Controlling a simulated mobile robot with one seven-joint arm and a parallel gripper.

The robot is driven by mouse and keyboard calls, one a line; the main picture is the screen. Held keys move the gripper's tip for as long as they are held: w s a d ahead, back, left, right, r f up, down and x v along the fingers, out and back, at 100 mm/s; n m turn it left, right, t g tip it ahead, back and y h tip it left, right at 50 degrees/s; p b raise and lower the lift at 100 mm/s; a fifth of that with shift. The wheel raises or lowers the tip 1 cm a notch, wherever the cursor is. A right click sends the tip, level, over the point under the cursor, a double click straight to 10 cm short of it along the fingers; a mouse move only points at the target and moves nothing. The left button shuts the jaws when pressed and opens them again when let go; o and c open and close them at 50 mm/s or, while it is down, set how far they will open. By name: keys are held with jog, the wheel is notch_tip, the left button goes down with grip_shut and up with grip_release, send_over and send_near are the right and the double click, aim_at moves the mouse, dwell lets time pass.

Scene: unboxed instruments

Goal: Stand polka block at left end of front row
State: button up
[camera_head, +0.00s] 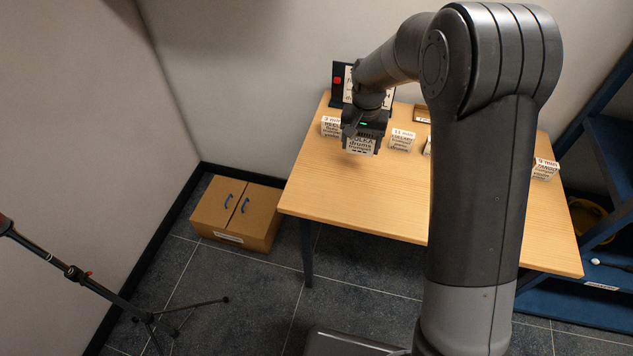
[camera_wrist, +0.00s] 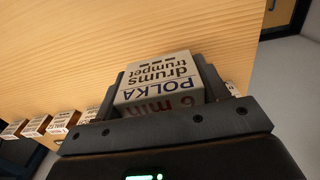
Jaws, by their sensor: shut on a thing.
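The polka block (camera_head: 359,146), a white block lettered "POLKA drums trumpet", is between the fingers of my gripper (camera_head: 364,128). In the wrist view the polka block (camera_wrist: 158,78) sits between both dark fingers of my gripper (camera_wrist: 164,84), its lettered face toward the camera. It is over the left part of the wooden table (camera_head: 330,190); I cannot tell whether it touches the tabletop. A "3 min" block (camera_head: 331,127) stands to its left and an "11 min" block (camera_head: 402,141) to its right. My arm hides the row's middle; a "9 min" block (camera_head: 545,170) shows at the right.
A dark stand with a lettered card (camera_head: 338,90) is behind my gripper at the table's back. A small brown framed item (camera_head: 422,113) lies near the back edge. The table's front left is clear. A cardboard box (camera_head: 238,212), a tripod (camera_head: 75,273) and blue shelving (camera_head: 608,150) surround the table.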

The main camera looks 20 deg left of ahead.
jog(key=s, duration=0.5)
send_over(316, 183)
notch_tip(316, 183, down, 7)
jog(key=shift+s, duration=0.1)
jog(key=shift+f, duration=2.05)
jog(key=o, duration=1)
jog(key=shift+f, duration=0.1)
